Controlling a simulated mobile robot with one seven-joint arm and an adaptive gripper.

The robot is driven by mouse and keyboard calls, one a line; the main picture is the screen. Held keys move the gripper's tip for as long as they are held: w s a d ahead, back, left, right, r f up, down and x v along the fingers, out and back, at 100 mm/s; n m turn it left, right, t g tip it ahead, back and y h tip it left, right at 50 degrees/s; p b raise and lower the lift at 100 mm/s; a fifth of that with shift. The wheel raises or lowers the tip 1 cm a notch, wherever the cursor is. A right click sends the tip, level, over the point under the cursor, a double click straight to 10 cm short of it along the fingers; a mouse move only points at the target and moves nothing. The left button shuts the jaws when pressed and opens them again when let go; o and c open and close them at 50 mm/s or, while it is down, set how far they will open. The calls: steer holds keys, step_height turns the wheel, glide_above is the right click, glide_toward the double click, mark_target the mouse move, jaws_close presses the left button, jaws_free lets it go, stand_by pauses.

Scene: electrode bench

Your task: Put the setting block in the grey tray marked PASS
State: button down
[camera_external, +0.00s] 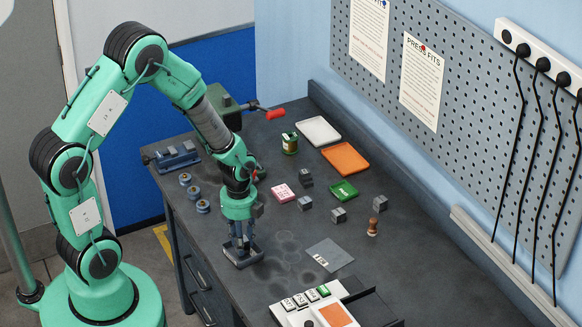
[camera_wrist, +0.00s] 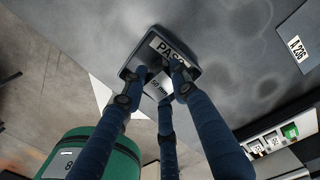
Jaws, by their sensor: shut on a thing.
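My gripper (camera_external: 241,245) points down over the grey tray (camera_external: 246,263) near the bench's front left edge. In the wrist view, its fingers (camera_wrist: 158,77) are shut on the grey setting block (camera_wrist: 157,88), which bears a white label that seems to read 50 mm. The PASS label shows on the tray (camera_wrist: 143,52) just beyond the block. The block lies over the tray's area; I cannot tell whether it touches the tray floor. In the external view the fingers largely hide it.
Several other grey blocks (camera_external: 338,215) stand mid-bench, near a pink box (camera_external: 283,193) and green box (camera_external: 343,191). A grey plate (camera_external: 330,255) lies right of the tray. White (camera_external: 318,131) and orange (camera_external: 345,158) trays lie at the back. Blue rings (camera_external: 203,207) lie left.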

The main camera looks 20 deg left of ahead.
steer(key=shift+f, duration=0.45)
steer(key=shift+f, duration=0.1)
steer(key=c, duration=1.6)
jaws_free()
steer(key=shift+c, duration=0.2)
step_height(320, 180, up, 12)
steer(key=p, duration=0.1)
